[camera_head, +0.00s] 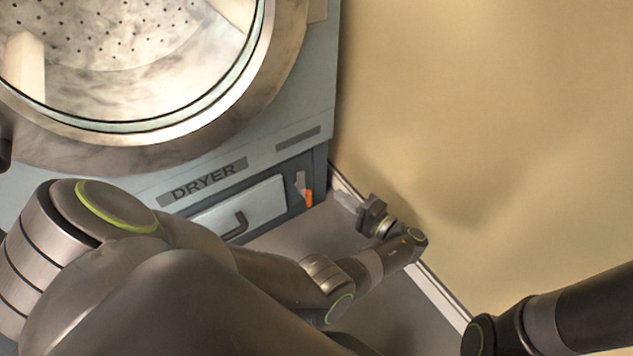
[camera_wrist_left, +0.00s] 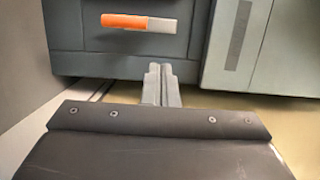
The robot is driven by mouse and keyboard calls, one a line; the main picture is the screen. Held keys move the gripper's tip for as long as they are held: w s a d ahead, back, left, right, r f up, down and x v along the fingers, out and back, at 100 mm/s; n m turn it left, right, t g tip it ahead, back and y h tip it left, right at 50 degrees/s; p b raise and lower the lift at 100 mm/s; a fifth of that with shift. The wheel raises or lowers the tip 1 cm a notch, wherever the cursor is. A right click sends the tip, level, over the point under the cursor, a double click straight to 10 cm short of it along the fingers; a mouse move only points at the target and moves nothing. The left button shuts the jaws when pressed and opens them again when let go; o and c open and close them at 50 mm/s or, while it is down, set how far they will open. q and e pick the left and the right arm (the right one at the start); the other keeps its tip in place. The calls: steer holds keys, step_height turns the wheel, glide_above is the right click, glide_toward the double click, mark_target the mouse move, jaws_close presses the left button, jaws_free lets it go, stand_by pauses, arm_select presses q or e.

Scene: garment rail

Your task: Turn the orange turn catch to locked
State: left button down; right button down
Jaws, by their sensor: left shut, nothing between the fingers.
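The orange turn catch (camera_head: 309,198) is on the dark panel at the lower right of the dryer front. In the head view it stands about upright, orange end down and a grey part above. In the left wrist view the catch (camera_wrist_left: 138,23) lies across the top of the picture, orange end left, grey end right. My left gripper (camera_head: 343,198) is shut and empty, to the right of the catch and apart from it. Its closed fingertips (camera_wrist_left: 160,72) show just below the catch in the wrist view. My right gripper is out of view; only part of that arm shows.
The dryer (camera_head: 250,155) has a big round glass door above. A pale flap (camera_head: 262,203) with a dark handle (camera_head: 236,226) sits left of the catch. A tan wall (camera_head: 500,110) with a white skirting stands close on the right, beside my left gripper.

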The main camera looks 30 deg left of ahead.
mark_target(303, 188)
arm_select(q)
steer(key=w+a+b, duration=0.1)
steer(key=a, duration=0.9)
steer(key=shift+w+f, duration=0.2)
steer(key=shift+w, duration=0.05)
